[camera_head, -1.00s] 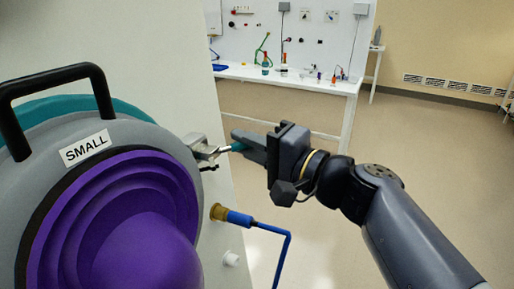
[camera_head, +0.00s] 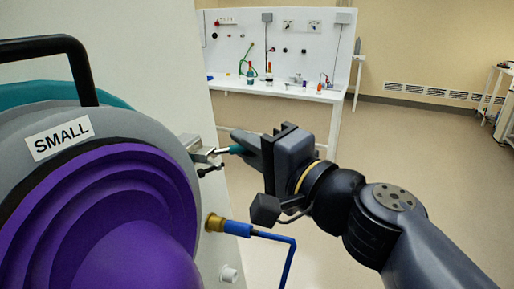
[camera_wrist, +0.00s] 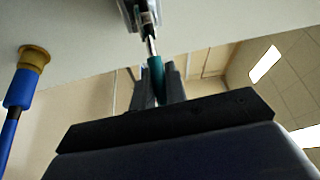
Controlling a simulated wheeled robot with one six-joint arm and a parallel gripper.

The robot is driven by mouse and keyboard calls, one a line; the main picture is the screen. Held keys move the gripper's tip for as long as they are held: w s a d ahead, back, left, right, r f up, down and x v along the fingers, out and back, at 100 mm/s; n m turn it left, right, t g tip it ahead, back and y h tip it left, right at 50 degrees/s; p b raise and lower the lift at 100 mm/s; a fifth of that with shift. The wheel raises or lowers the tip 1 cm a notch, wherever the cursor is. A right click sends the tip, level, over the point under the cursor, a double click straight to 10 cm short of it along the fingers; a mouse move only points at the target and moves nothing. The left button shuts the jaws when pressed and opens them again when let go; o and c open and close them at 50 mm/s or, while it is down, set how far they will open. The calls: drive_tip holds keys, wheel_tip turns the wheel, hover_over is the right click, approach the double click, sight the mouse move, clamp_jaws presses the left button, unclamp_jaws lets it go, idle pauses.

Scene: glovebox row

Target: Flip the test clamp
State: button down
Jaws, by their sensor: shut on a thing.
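The test clamp (camera_head: 200,149) is a silver metal toggle clamp at the right rim of the round grey port marked SMALL. Its handle has a teal grip (camera_head: 237,149) that points right, towards my gripper. My gripper (camera_head: 245,146) is shut on the teal grip, with the fingers covering part of it. In the wrist view, the clamp body (camera_wrist: 139,12) is at the top, and its metal rod runs down to the teal grip (camera_wrist: 156,72) between my fingers (camera_wrist: 160,85).
The purple domed port cover (camera_head: 125,220) fills the lower left, with a black handle (camera_head: 85,65) above. A brass fitting with a blue hose (camera_head: 238,229) sticks out just below the clamp. A white lab bench (camera_head: 280,90) stands far behind. Open floor lies right.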

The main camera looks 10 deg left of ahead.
idle(0.3)
drive_tip(key=c, duration=1.4)
unclamp_jaws()
drive_tip(key=shift+c, duration=0.2)
drive_tip(key=shift+r, duration=0.1)
